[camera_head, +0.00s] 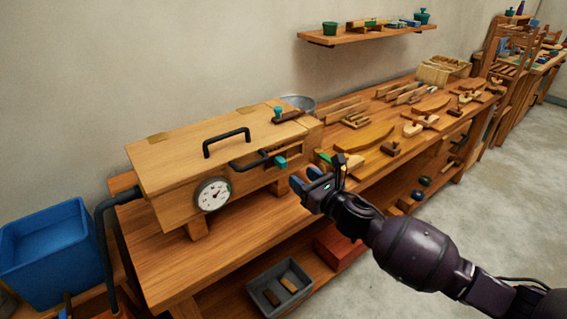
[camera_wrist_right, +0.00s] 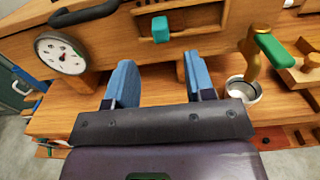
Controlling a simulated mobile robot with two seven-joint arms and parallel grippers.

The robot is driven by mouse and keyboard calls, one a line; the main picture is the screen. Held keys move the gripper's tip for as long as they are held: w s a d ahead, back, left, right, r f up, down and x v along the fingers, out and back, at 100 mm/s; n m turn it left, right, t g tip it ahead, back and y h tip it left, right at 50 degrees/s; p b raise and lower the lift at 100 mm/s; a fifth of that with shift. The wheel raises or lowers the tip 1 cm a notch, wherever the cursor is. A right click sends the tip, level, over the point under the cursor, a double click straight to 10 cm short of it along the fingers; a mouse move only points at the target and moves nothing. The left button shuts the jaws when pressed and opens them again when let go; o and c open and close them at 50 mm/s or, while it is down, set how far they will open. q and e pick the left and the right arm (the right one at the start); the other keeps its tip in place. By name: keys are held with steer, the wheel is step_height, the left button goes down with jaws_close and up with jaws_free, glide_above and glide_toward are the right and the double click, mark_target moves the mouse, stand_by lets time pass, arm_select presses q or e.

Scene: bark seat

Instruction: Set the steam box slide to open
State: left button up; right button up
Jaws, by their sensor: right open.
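The steam box (camera_head: 175,160) is a long wooden box on the workbench, with a black carry handle on top and a round white gauge (camera_head: 213,194) on its front. A teal knob (camera_head: 280,162) sits at the front, at the right end of a black bar. In the right wrist view the teal knob (camera_wrist_right: 160,29) stands on the front face, with a dark slot running to its right. Another teal knob (camera_head: 278,111) is on top, by a dark strip. My right gripper (camera_head: 309,184) is open and empty, in front of the box near the front knob; its blue fingers (camera_wrist_right: 160,78) point toward the box below it.
The workbench (camera_head: 240,240) holds wooden parts and tools to the right. A metal cup (camera_wrist_right: 243,90) and a green-handled brass piece (camera_wrist_right: 272,50) are right of the fingers. A blue bin (camera_head: 50,250) stands at left; a grey tray (camera_head: 280,287) is on the lower shelf.

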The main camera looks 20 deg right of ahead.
mark_target(285, 164)
steer(key=x, duration=0.8)
steer(key=shift+w+a, duration=0.15)
steer(key=shift+w, duration=0.15)
jaws_close()
